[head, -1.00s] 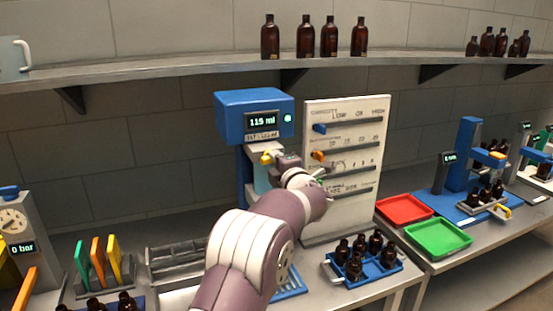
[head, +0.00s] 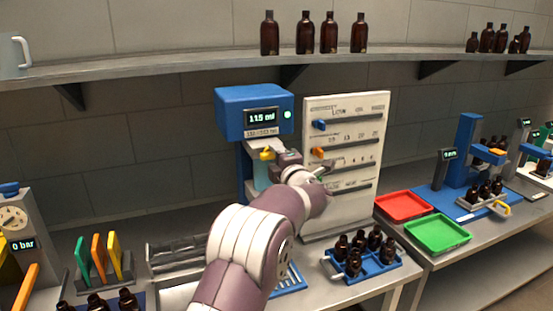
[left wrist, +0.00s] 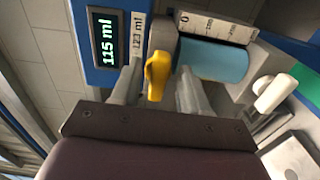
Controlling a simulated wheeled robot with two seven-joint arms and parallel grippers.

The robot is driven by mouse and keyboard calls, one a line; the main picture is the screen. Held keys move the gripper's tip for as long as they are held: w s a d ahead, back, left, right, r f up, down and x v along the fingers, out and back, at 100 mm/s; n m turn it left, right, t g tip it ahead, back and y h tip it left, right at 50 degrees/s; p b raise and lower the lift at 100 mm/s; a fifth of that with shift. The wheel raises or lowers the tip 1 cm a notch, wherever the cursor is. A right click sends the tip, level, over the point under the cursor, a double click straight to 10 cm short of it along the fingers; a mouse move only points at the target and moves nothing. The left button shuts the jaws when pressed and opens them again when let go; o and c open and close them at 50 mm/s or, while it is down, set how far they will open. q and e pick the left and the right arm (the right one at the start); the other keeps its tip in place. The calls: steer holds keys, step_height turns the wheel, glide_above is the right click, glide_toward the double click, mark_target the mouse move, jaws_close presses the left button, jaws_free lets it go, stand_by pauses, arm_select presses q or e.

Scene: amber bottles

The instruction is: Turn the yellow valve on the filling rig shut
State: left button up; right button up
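The filling rig (head: 228,113) is a blue-headed stand with a green display reading 115 ml. Its yellow valve (head: 266,154) sits under the head, and it also shows in the left wrist view (left wrist: 157,76) as a small yellow handle. My left gripper (head: 279,157) is at the valve, coming from the right in the head view. In the left wrist view its two fingers (left wrist: 158,88) stand apart, one on each side of the yellow handle, with narrow gaps visible. A light blue vessel (left wrist: 213,61) is beside the right finger. My right gripper is not in view.
A white slider board (head: 347,112) stands right of the rig. A blue crate of amber bottles (head: 350,279) is in front of it. Red (head: 402,206) and green (head: 438,233) trays lie to the right. A shelf (head: 180,70) with bottles runs above.

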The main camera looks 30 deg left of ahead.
arm_select(q)
steer(key=b+v, duration=0.5)
steer(key=v, duration=0.7)
steer(key=shift+s+d, duration=0.2)
steer(key=shift+s, duration=0.1)
